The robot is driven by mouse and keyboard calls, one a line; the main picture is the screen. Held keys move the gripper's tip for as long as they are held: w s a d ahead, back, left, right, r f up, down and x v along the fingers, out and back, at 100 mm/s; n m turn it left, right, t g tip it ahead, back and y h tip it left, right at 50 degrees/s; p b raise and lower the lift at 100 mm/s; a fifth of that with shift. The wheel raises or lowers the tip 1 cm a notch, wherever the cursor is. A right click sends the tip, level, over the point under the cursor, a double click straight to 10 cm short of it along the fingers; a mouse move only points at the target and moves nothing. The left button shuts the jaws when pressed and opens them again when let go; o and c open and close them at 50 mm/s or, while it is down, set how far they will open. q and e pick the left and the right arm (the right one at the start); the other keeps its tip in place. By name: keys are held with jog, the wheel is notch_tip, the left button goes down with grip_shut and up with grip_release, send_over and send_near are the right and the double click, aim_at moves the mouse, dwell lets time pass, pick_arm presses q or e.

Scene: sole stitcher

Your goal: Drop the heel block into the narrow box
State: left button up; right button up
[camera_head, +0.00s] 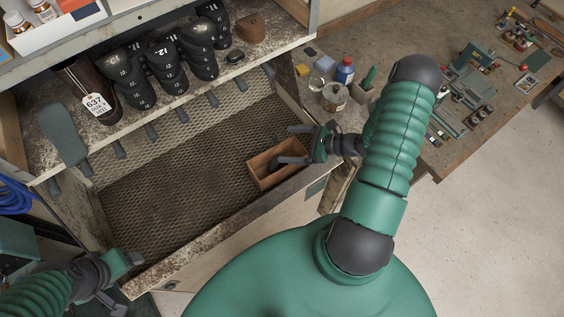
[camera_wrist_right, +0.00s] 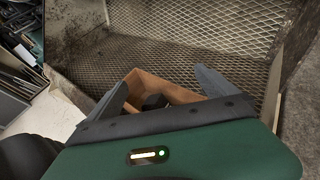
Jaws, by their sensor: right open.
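The narrow box (camera_head: 265,178) is a small open wooden box on the mesh floor of the bench bay, against its right side. A dark piece (camera_head: 274,164) lies inside it; it looks like the heel block, but its shape is partly hidden. In the right wrist view, the dark piece (camera_wrist_right: 154,102) sits inside the box (camera_wrist_right: 180,92), between my fingers. My right gripper (camera_head: 294,145) is open above the box, its fingers apart and holding nothing. My left gripper (camera_head: 122,280) is open and empty at the bay's lower left corner.
A brown block (camera_head: 250,27) sits at the shelf's right end. Bottles and a tin (camera_head: 334,97) stand right of the bay. The mesh floor (camera_head: 170,200) is mostly clear.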

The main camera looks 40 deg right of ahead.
jog(key=b+v, duration=0.5)
jog(key=v, duration=1.2)
jog(key=w+a+f+n+g+h+b, duration=0.2)
jog(key=a+n+g+b, duration=0.1)
jog(key=a+n, duration=0.5)
jog(key=w+a+f+n+g+h+b, duration=0.2)
jog(key=w+a+f+n+b, duration=0.1)
jog(key=a+n, duration=0.6)
jog(key=w+a+f+n+g+h+b, duration=0.3)
jog(key=a+n+b, duration=0.2)
jog(key=a+n, duration=0.4)
jog(key=shift+a+f+n+g, duration=0.15)
jog(key=shift+n+g, duration=0.15)
jog(key=shift+n, duration=1.3)
jog(key=shift+s, duration=0.1)
jog(key=shift+s+a, duration=0.15)
jog(key=shift+a+r, duration=0.2)
jog(key=shift+a, duration=0.2)
pick_arm(q)
jog(key=s+x, duration=0.1)
jog(key=x, duration=0.7)
jog(key=s+a+x, duration=0.1)
jog(key=s+x, duration=0.1)
jog(key=x, duration=0.6)
jog(key=shift+s+f, duration=0.35)
jog(key=shift+f, duration=0.05)
pick_arm(e)
jog(key=shift+d+f, duration=0.1)
jog(key=shift+d, duration=0.4)
